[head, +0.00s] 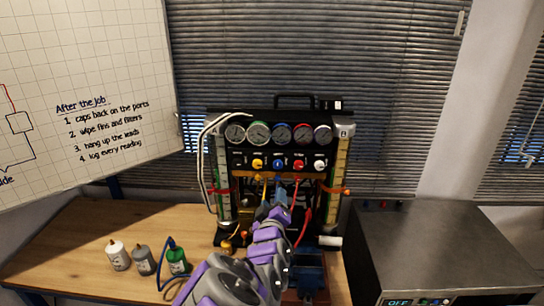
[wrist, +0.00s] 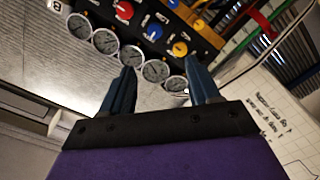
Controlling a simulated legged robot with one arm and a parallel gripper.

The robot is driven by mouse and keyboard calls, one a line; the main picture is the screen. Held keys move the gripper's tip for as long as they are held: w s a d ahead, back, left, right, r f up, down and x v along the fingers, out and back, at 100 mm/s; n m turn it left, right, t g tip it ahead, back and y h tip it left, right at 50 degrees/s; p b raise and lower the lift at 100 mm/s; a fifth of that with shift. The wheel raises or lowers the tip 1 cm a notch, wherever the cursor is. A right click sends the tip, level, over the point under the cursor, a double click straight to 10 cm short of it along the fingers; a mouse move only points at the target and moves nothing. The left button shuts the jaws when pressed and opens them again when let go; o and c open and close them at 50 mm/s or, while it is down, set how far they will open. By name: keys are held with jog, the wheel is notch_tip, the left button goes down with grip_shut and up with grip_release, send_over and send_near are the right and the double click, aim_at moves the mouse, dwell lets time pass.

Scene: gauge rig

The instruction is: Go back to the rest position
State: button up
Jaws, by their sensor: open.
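My gripper (wrist: 162,88) shows in the wrist view with its two dark blue fingers apart and nothing between them. In the head view my purple and grey arm reaches up from the bottom centre, and my gripper (head: 278,198) is in front of the lower middle of the gauge rig (head: 238,158). The rig is a black panel with a row of several round gauges and coloured knobs below them. In the wrist view the gauges (wrist: 105,41) and knobs (wrist: 155,31) appear beyond the fingertips, seen at a tilt. I cannot tell whether the fingers touch anything.
The wooden bench (head: 70,245) carries white, grey and green bottles (head: 145,260) at left. A grey metal box (head: 440,250) stands at right. A whiteboard (head: 90,60) hangs at upper left. Red and yellow hoses (head: 305,225) hang beside my gripper. The front left of the bench is clear.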

jog(key=s+d+f+m+g+h+b, duration=0.1)
jog(key=s+d+f+m+g, duration=0.25)
jog(key=s+d, duration=0.25)
jog(key=s+d+f+m+g+h+b, duration=0.1)
jog(key=s+d+f+m+g, duration=0.15)
jog(key=s+d+g, duration=0.3)
jog(key=s+d+m+g+y+b, duration=0.2)
jog(key=s+g, duration=0.8)
jog(key=s, duration=2.6)
jog(key=shift+d+f+m+g+y, duration=0.3)
jog(key=shift+d+y, duration=0.2)
